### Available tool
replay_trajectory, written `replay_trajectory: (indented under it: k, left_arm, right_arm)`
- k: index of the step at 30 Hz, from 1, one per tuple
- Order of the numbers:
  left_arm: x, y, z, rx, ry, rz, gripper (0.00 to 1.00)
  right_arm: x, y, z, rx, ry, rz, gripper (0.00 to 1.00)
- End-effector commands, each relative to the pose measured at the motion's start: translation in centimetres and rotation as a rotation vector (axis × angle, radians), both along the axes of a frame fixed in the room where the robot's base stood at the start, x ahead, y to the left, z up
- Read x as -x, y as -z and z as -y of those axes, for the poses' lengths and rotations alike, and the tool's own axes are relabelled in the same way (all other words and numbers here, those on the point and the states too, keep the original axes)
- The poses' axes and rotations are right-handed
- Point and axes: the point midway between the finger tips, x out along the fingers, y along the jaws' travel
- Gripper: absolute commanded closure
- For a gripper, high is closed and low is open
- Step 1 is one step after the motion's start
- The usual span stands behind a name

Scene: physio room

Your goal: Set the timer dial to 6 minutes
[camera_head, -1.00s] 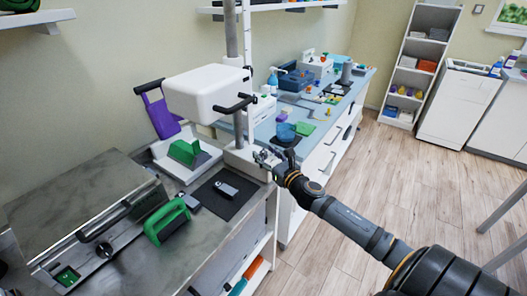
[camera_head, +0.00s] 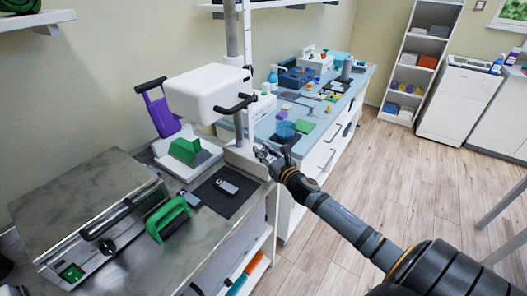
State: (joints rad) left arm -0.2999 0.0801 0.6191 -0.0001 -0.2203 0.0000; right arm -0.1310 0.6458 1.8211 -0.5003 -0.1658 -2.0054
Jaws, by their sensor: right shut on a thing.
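My right gripper (camera_head: 264,155) is at the front of the white base (camera_head: 240,152) of a post-mounted device with a white head (camera_head: 206,93). It is shut on a small part at that base, likely the timer dial. The gripper hides the dial, so its setting cannot be read. My left gripper is not in view.
A dark mat (camera_head: 226,192) with a small grey device lies left of my gripper. Black handles (camera_head: 235,104) stick out above my gripper. The wooden floor (camera_head: 400,190) is open at right.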

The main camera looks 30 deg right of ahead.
Motion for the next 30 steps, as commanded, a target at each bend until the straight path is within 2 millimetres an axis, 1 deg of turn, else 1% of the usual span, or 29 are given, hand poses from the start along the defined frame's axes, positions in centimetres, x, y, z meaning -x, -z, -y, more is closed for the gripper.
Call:
replay_trajectory:
  k: [5,11,20,30]
  left_arm:
    - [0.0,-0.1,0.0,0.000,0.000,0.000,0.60]
    - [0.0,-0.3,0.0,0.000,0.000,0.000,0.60]
    - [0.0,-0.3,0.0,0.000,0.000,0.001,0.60]
    - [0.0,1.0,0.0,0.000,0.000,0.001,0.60]
  right_arm:
    - [0.0,0.0,-0.1,-0.002,0.023,0.000,1.00]
    - [0.0,-0.1,-0.2,-0.006,0.115,0.001,1.00]
    - [0.0,0.1,-0.2,-0.010,0.375,0.000,1.00]
    - [-0.1,0.3,-0.2,-0.008,0.697,-0.001,1.00]
